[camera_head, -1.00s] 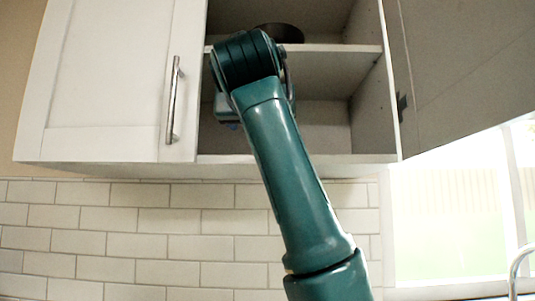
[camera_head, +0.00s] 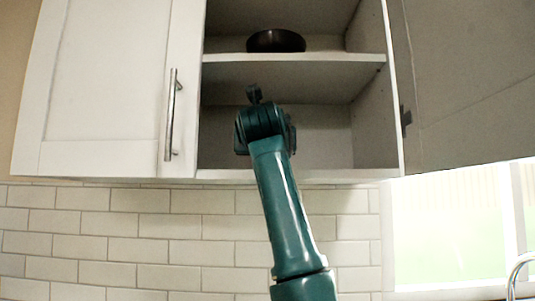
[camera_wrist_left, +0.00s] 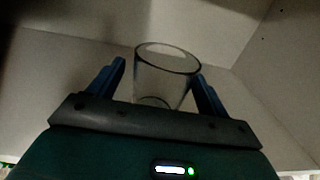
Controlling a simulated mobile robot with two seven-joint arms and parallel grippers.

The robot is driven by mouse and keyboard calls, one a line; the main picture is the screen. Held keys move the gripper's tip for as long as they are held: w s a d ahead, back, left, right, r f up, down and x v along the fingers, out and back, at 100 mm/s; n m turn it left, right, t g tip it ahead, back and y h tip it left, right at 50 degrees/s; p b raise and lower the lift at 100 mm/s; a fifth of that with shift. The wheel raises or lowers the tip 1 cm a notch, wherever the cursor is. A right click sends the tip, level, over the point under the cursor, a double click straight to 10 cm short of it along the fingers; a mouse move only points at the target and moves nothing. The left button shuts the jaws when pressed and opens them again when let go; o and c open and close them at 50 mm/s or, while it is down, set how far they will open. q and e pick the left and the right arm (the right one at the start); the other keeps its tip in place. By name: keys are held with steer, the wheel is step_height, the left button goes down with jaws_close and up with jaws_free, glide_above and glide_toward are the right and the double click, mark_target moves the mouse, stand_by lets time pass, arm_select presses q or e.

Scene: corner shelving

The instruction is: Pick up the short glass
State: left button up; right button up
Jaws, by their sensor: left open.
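The short glass (camera_wrist_left: 166,82) is clear, with a round dark rim, and stands between the two blue fingers of my left gripper (camera_wrist_left: 159,70) in the left wrist view. The fingers are apart, one on each side of the glass. A small gap shows on the left; on the right the finger is close to the glass, and I cannot tell whether it touches. In the head view my arm reaches into the lower compartment of the open cabinet and hides the glass and the fingers. My right gripper is not in view.
A dark bowl (camera_head: 276,41) sits on the shelf board (camera_head: 320,58) above my arm. A closed cabinet door (camera_head: 105,85) is at the left and an open door (camera_head: 465,80) at the right. The cabinet's side wall (camera_head: 375,125) bounds the compartment.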

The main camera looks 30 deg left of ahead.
arm_select(q)
steer(key=c, duration=1.2)
steer(key=shift+c, duration=0.2)
steer(key=shift+s+r, duration=0.1)
steer(key=shift+r, duration=0.05)
